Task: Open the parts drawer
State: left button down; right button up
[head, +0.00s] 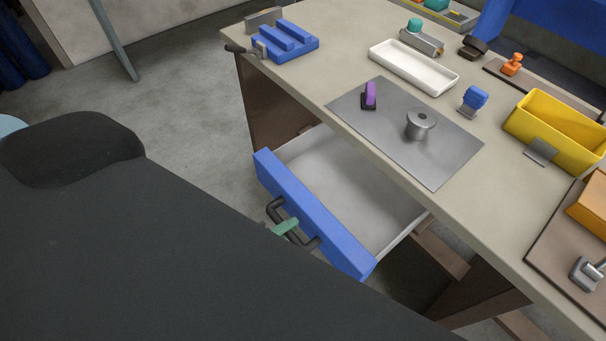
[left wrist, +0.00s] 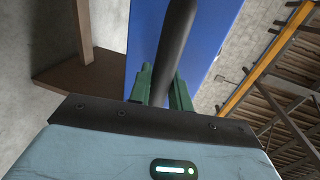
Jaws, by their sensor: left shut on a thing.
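The parts drawer (head: 345,190) is pulled out from under the workbench. Its blue front (head: 312,216) stands well clear of the bench edge, and its pale inside shows no contents in the part I can see. A dark bar handle (head: 277,207) is on the front. My left gripper (head: 285,227) has green fingers and is shut on this handle. In the left wrist view the dark handle (left wrist: 178,40) runs between the green fingers (left wrist: 160,88), with the blue front behind it. My right gripper is not in view.
The workbench top (head: 350,70) holds a grey mat (head: 385,145), a white tray (head: 390,72), a yellow bin (head: 525,130), a blue slotted block (head: 284,45) and small stamps. Bare floor (head: 190,90) lies left of the bench. My dark body fills the lower left.

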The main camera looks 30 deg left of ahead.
pick_arm(q)
jog(key=shift+v, duration=0.85)
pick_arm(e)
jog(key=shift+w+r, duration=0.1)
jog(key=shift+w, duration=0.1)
pick_arm(q)
jog(key=shift+f, duration=0.2)
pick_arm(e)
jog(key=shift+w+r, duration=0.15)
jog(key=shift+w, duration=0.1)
pick_arm(q)
jog(key=c, duration=1.3)
grip_release()
jog(key=v, duration=0.8)
jog(key=shift+b, duration=0.4)
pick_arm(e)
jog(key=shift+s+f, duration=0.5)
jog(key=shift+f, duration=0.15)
